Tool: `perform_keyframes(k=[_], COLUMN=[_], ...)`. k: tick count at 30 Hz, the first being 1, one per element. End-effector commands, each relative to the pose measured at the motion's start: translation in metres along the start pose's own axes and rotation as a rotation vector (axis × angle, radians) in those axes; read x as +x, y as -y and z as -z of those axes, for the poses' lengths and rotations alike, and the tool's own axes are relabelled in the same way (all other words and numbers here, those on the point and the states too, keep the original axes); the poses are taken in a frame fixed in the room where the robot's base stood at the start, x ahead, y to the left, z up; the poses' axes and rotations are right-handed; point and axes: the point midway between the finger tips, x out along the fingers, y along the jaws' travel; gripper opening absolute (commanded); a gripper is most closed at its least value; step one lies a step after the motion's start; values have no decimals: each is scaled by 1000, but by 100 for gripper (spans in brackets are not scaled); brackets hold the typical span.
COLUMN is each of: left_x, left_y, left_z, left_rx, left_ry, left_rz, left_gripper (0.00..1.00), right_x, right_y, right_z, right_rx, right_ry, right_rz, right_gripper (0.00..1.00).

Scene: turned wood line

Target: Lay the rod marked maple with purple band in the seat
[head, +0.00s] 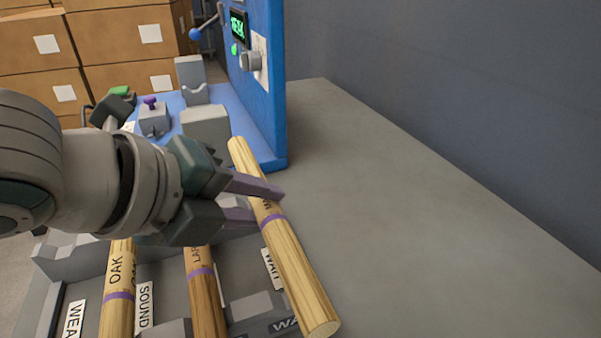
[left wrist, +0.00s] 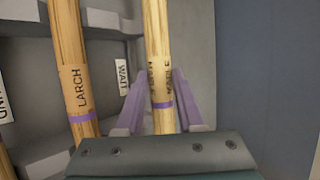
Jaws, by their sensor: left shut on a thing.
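My left gripper (head: 266,207) is shut on the maple rod (head: 288,258), a pale wood rod with a purple band. In the head view the rod slants from near the blue machine to the lower right, over the rack's right side. In the left wrist view the maple rod (left wrist: 158,55) runs between the purple fingers (left wrist: 157,110), its lettering reading MAPLE. Grey notched blocks (head: 195,95) stand on the blue machine base, beyond the gripper. I cannot tell for certain which is the seat. My right gripper is not in view.
An oak rod (head: 118,290) and a larch rod (head: 205,300), both purple-banded, lie in the grey rack (head: 45,265) with white labels. The blue machine panel (head: 262,95) rises behind. Bare grey table (head: 400,220) lies to the right, and cartons (head: 120,45) stand far left.

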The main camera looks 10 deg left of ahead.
Motion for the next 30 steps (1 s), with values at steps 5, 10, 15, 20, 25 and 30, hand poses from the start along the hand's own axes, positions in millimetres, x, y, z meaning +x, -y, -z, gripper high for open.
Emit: perform_keyframes(k=[5, 10, 15, 20, 25, 30], left_x=[15, 29, 29, 30, 31, 31], left_y=[-17, -32, -32, -33, -34, -34], left_z=[7, 12, 12, 12, 13, 13], left_rx=[0, 1, 1, 1, 1, 1], left_ry=[-1, 0, 1, 1, 0, 0], left_rz=[-2, 0, 2, 1, 1, 0], left_gripper=[0, 0, 0, 0, 48, 67], right_x=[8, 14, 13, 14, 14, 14], right_y=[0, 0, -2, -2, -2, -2], right_z=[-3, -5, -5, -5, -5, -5], right_rx=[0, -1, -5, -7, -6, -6], right_ry=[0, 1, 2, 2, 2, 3], right_rz=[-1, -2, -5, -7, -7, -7], right_gripper=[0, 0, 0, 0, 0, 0])
